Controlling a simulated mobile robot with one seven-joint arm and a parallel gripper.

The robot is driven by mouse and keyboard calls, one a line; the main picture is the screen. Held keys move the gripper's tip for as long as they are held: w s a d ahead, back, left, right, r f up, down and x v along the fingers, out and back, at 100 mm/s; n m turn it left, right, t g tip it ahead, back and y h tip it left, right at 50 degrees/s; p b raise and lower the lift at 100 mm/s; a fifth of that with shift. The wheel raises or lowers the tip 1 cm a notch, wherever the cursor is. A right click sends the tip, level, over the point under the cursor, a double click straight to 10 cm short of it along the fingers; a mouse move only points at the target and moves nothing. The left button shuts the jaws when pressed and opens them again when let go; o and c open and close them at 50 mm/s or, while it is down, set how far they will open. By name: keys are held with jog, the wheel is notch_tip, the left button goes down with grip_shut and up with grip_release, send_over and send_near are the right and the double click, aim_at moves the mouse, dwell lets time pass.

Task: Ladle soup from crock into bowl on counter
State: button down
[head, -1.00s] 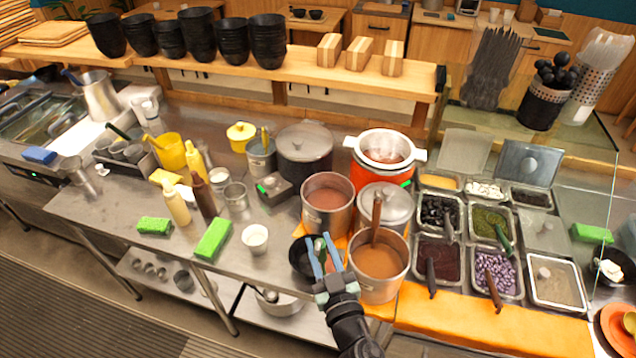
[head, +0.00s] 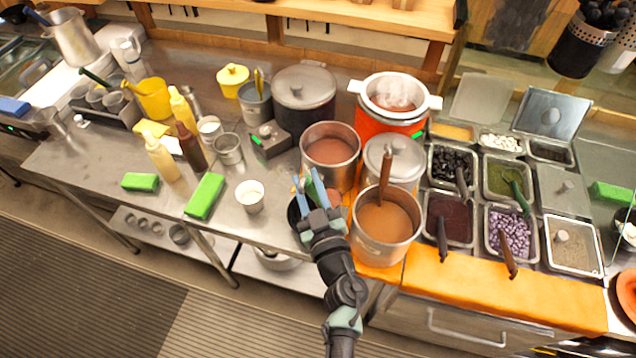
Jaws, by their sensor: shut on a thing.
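The orange-red crock (head: 378,122) with a silver rim stands at the back centre and holds steaming reddish-brown soup. A steel pot of brown soup (head: 385,222) stands in front, a brown ladle handle (head: 386,168) rising from it. Another steel pot (head: 331,155) holds reddish soup. A black bowl (head: 295,212) on the counter is mostly hidden by my gripper. My gripper (head: 314,184) is at the counter's front edge, left of the brown-soup pot. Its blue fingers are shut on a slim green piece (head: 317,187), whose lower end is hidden.
A small white cup (head: 249,197) and green sponges (head: 205,196) lie left of my gripper. Topping pans (head: 510,232) fill the right. The counter's left front (head: 105,183) has bare room.

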jog(key=s+a+f+n+b, duration=0.2)
jog(key=a+f+n+b, duration=0.5)
jog(key=b, duration=0.4)
jog(key=s+a+f+n+b, duration=0.2)
jog(key=a+f+n+b, duration=0.5)
jog(key=f+b, duration=0.3)
jog(key=shift+s+a+b, duration=0.3)
jog(key=shift+a+b, duration=0.4)
jog(key=shift+b, duration=0.15)
jog(key=shift+r, duration=0.2)
dwell(0.9)
jog(key=w+d+r+m+p, duration=0.2)
jog(key=d+r+m+p, duration=0.5)
jog(key=p, duration=0.8)
jog(key=w+d+r+m+p, duration=0.3)
jog(key=d+r+m+p, duration=0.5)
jog(key=p, duration=0.8)
jog(key=shift+w+d+r, duration=0.15)
jog(key=shift+d+r, duration=1.25)
jog(key=shift+r, duration=0.8)
jog(key=shift+f, duration=0.1)
